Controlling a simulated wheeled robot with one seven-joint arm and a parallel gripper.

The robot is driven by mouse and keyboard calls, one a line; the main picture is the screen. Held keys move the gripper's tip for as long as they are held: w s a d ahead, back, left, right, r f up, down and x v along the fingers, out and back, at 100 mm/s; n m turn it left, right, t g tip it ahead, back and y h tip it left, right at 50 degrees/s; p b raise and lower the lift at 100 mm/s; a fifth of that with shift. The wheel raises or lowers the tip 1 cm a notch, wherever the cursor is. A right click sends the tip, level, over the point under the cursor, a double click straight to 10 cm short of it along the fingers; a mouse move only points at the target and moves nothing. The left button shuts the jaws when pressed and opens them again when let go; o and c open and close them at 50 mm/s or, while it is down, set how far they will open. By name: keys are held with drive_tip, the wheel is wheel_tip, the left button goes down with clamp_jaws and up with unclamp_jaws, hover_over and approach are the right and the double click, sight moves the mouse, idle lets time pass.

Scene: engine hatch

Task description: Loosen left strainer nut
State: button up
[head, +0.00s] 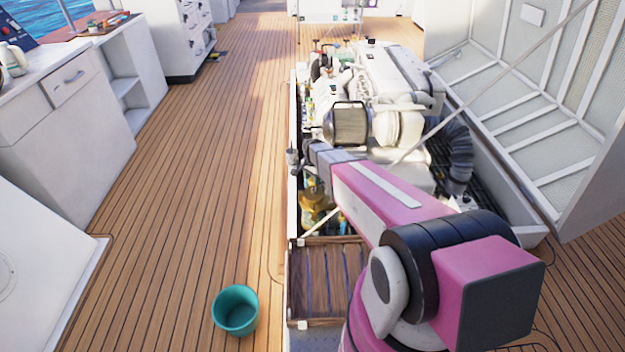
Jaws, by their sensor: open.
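A brass strainer body (313,204) shows low in the open engine hatch, just below and left of my pink forearm. Its nuts are too small and too covered to tell apart, so I cannot pick out the left one. My gripper (297,171) is at the far end of my arm, over the left edge of the hatch, above and slightly left of the brass. It is small here. It is open, and I see nothing held in it. My arm hides part of the hatch to the right of the strainer.
The white engine (385,80) fills the hatch behind, with a ribbed black hose (455,150) at right. The raised hatch lid (530,95) leans right, with a stay rod crossing. A slatted wooden panel (325,275) and teal bucket (236,310) are in front.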

drive_tip(key=shift+f, duration=0.3)
drive_tip(key=c, duration=0.6)
drive_tip(key=shift+c, duration=0.2)
